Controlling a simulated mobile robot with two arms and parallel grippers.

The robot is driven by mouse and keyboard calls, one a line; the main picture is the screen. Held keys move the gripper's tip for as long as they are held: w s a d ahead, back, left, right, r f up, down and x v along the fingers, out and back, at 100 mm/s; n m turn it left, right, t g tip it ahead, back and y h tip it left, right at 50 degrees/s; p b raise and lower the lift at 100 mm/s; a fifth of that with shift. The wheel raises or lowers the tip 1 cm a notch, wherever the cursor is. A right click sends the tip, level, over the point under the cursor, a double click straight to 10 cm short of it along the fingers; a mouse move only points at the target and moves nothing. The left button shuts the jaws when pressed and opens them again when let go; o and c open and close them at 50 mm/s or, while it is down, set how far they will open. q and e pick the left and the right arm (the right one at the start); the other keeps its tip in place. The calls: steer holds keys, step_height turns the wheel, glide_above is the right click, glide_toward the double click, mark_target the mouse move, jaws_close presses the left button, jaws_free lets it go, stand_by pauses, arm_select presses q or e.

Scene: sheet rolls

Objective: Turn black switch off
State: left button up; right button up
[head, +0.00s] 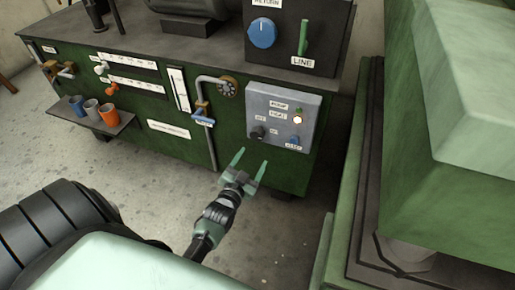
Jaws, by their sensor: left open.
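A black switch (257,133) sits at the lower left of a grey control panel (309,110) on the front of a green cabinet. Small labels stand near it, too small to read surely. My left gripper (251,163) is open and empty, with its two green fingers pointing up toward the panel. Its fingertips show a little below the black switch, and I see no contact. My right gripper does not show.
The panel also holds a lit lamp (297,120) and a blue control (292,142). A pipe with a blue valve handle (203,121) runs left of the panel. Cups (108,112) stand on a shelf. A large green machine (450,190) closes off the right side.

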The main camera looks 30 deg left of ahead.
mark_target(256, 137)
arm_select(q)
steer(key=shift+t+y, duration=0.3)
steer(key=shift+t, duration=0.3)
steer(key=w+a+r, duration=0.1)
steer(key=w, duration=0.1)
steer(key=w+a+b, duration=0.1)
steer(key=w, duration=0.2)
steer(key=w+a+r+b, duration=0.1)
steer(key=w, duration=0.1)
steer(key=shift+w+a+r, duration=0.1)
steer(key=shift+w+r, duration=0.1)
steer(key=shift+r, duration=0.15)
steer(key=shift+w+a, duration=0.1)
steer(key=shift+w, duration=0.25)
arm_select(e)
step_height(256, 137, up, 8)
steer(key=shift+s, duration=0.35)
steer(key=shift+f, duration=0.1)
arm_select(q)
steer(key=c, duration=1.4)
steer(key=shift+o, duration=0.2)
